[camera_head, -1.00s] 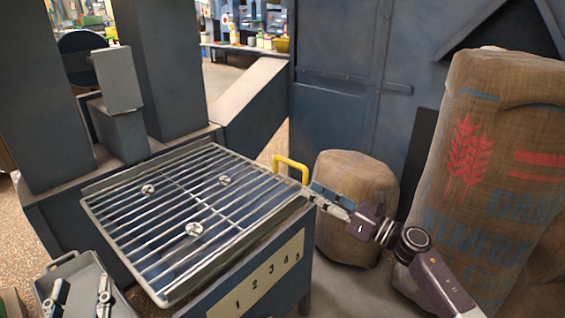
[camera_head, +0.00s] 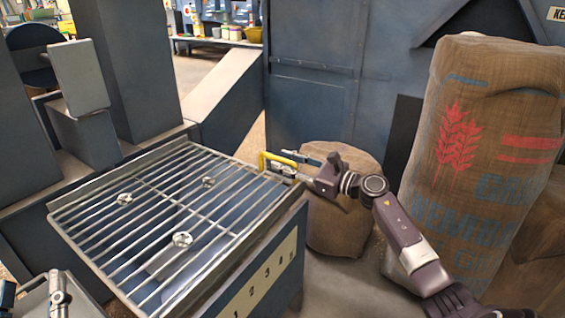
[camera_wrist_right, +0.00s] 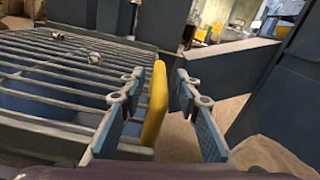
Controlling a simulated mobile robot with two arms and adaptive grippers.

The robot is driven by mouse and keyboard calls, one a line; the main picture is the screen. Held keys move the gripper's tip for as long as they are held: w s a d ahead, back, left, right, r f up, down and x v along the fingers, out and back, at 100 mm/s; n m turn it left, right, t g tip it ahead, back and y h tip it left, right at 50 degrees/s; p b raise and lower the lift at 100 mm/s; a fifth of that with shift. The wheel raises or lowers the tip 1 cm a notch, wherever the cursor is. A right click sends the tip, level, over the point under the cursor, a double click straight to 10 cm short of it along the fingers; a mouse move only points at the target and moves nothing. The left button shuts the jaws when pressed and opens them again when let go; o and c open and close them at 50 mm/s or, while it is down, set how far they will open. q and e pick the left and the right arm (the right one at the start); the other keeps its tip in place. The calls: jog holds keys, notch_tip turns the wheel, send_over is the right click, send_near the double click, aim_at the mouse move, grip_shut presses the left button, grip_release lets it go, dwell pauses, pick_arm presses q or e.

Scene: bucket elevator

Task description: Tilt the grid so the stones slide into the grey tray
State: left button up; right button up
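The grid (camera_head: 135,222) of metal bars lies on top of a blue box and looks nearly level. Three small grey stones (camera_head: 182,239) rest on it, apart from each other. A yellow handle (camera_head: 264,160) stands at its right far corner. My right gripper (camera_head: 292,165) is at this handle. In the right wrist view the yellow handle (camera_wrist_right: 157,103) stands between the open fingers (camera_wrist_right: 157,88), with gaps visible on both sides. The grey tray (camera_head: 32,296) is at the bottom left, partly cut off. My left gripper (camera_head: 32,292) is over it with its fingers apart.
A short sack (camera_head: 342,225) stands right of the box, behind my right arm. A tall printed sack (camera_head: 490,150) stands further right. Dark posts (camera_head: 125,65) and a sloped chute (camera_head: 225,95) stand behind the grid. A numbered plate (camera_head: 262,282) is on the box front.

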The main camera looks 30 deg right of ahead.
jog(key=shift+w+a, duration=0.2)
jog(key=shift+w, duration=0.25)
grip_shut()
